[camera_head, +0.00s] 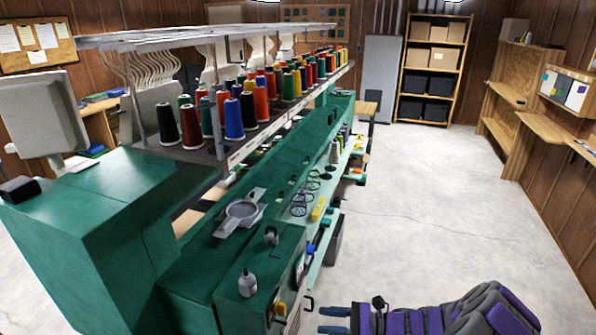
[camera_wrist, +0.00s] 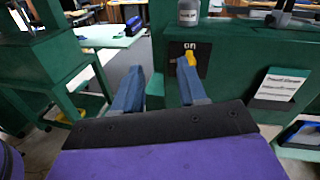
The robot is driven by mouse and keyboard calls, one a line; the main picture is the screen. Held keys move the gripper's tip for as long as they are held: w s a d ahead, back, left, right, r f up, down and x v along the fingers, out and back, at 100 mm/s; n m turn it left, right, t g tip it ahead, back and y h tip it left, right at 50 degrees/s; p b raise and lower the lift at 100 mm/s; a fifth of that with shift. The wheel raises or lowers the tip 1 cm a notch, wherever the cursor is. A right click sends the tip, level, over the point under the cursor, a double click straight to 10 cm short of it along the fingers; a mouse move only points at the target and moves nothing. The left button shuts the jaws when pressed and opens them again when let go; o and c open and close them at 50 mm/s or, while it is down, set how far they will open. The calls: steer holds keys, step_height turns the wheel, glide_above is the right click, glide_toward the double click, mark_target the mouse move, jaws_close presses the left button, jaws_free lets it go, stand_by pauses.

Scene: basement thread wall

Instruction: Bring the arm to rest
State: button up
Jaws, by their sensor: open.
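My gripper (camera_head: 322,320) is at the bottom of the head view, right of the green machine's near end, with its blue fingers pointing left toward the machine. In the wrist view the two blue fingers of my gripper (camera_wrist: 158,80) stand apart with nothing between them. A yellow switch (camera_wrist: 190,60) on a dark plate is on the green machine front, just beyond the right fingertip. I cannot tell whether they touch. My purple and grey arm reaches in from the lower right of the head view.
Wooden shelves (camera_head: 402,82) stand at the back, and wall desks (camera_head: 545,128) line the right. The concrete floor (camera_head: 430,200) between is clear.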

steer(key=s+a+r+n+g+h, duration=0.3)
steer(key=s+a+r+n+g, duration=0.1)
steer(key=s+r+n, duration=0.3)
steer(key=s+a+r+n+g+h, duration=0.3)
steer(key=s+a+r+n+g, duration=0.15)
steer(key=s+r, duration=0.3)
steer(key=s+d+n+t+h+b, duration=0.1)
steer(key=s+d+n+t+h, duration=0.1)
steer(key=s+d+h, duration=0.3)
steer(key=s+d+n+t+h+b, duration=0.1)
steer(key=s+d+n+h, duration=0.3)
steer(key=s, duration=0.9)
steer(key=d+t+h, duration=0.1)
steer(key=d+h, duration=0.1)
steer(key=d, duration=0.2)
steer(key=shift+s+d+r+h, duration=0.25)
steer(key=shift+s+r+h, duration=0.05)
steer(key=shift+s+r, duration=0.1)
steer(key=shift+n, duration=0.25)
